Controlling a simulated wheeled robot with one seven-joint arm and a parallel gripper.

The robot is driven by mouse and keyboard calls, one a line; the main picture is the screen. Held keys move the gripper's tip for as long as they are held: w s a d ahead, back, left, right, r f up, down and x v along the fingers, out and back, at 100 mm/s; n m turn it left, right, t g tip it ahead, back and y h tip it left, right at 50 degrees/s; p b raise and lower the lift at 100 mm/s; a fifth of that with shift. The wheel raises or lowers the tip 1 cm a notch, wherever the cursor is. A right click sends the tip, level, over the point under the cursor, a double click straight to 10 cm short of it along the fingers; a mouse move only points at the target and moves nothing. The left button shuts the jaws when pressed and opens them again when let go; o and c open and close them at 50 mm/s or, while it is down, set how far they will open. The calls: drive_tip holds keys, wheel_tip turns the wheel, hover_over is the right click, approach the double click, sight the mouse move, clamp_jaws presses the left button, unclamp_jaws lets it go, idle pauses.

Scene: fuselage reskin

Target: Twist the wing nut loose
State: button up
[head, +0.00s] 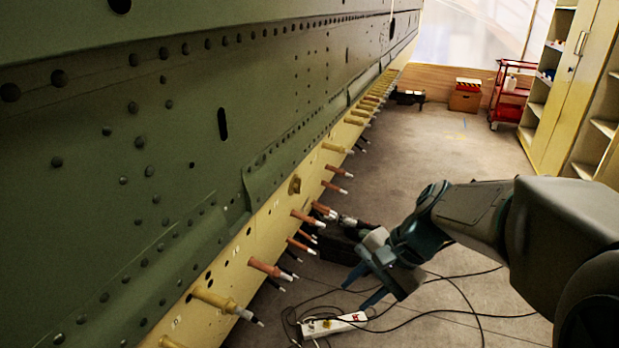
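A small brass-coloured fitting (295,184), which looks like the wing nut, sits on the yellow strip (262,222) along the lower edge of the green fuselage panel (140,140). Its wings are too small to make out clearly. My gripper (354,296) is in the lower middle, to the right of and below the fitting, clear of it. Its two blue fingers point down and left with a gap between them. Nothing shows between them.
Copper and yellow pin fasteners (308,218) stick out from the strip on both sides of the fitting. A white power strip (333,324) and black cables lie on the floor below my gripper. A red cart (508,95) and yellow cabinets (570,90) stand at the back right.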

drive_tip(key=w+a+r+m+t+y+b, duration=0.1)
drive_tip(key=w+a+m+y, duration=0.1)
drive_tip(key=w+m+y, duration=0.7)
drive_tip(key=m+t+y+b, duration=0.1)
drive_tip(key=m+t+y, duration=0.1)
drive_tip(key=m+t, duration=0.3)
approach(297, 186)
drive_tip(key=x, duration=0.7)
drive_tip(key=shift+w+a+f+p, duration=0.2)
drive_tip(key=shift+w+f+p, duration=0.15)
drive_tip(key=shift+p, duration=0.05)
clamp_jaws()
